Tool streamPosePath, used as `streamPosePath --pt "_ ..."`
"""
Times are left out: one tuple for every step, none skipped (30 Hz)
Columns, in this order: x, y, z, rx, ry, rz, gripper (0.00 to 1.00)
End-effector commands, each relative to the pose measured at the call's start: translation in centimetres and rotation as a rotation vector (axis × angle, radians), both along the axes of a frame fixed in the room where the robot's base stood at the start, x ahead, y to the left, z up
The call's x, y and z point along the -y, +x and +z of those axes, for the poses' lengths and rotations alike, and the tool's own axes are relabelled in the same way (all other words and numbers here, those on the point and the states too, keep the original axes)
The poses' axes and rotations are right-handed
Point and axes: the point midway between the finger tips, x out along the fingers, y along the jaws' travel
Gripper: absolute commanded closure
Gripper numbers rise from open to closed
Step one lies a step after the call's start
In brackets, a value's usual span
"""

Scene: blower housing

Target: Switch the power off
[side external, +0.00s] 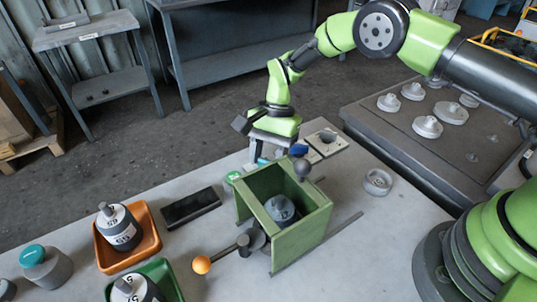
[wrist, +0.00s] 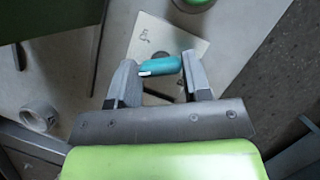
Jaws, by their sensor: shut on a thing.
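A small teal bar-shaped piece (wrist: 160,66), with a white mark at one end, lies between my fingertips in the wrist view. It looks like a switch handle, over a pale plate (wrist: 150,38) with a small dark marking I cannot read clearly. My gripper (wrist: 160,78) is shut on this teal piece, one finger at each end. In the side view my gripper (side external: 270,152) points down behind the green housing, and a bit of teal (side external: 262,160) shows below it. The fingertips are partly hidden there, and I cannot tell the switch's setting.
The open green housing (side external: 312,222) stands close in front, with a grey ball-topped lever (side external: 302,168) and an orange-knobbed handle (side external: 202,264). An orange tray (side external: 154,246) holds a weight. A pale panel (side external: 326,142) and a ring (side external: 378,182) lie right.

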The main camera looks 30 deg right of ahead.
Motion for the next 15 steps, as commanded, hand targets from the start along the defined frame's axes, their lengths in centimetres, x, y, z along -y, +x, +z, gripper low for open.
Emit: streamPosePath --pt "0.03 0.0 0.03 -0.001 -0.001 0.015 0.79" --pt "0.03 -0.01 0.02 -0.001 -0.001 0.025 0.79" --pt "0.02 0.01 0.02 -0.001 -0.001 0.034 0.79" --pt "0.0 0.01 0.03 -0.001 0.0 0.04 0.79" --pt "0.0 0.01 0.04 -0.002 0.0 0.045 0.79" --pt "0.01 0.0 0.04 -0.002 0.0 0.051 0.79" --pt "0.0 0.0 0.04 -0.002 0.0 0.055 0.79" --pt "0.01 0.0 0.04 -0.002 0.0 0.058 0.79" --pt "0.01 -0.01 0.04 -0.002 0.0 0.061 0.79" --pt "0.0 -0.01 0.04 -0.002 0.0 0.064 0.79" --pt "0.0 -0.01 0.04 -0.002 0.0 0.064 0.79" --pt "0.0 0.0 0.04 -0.002 0.0 0.066 0.79" --pt "0.0 -0.01 0.04 -0.002 0.0 0.066 0.79" --pt "0.0 -0.01 0.04 -0.002 0.0 0.066 0.79" --pt "-0.01 -0.02 0.05 -0.002 0.0 0.066 0.79"
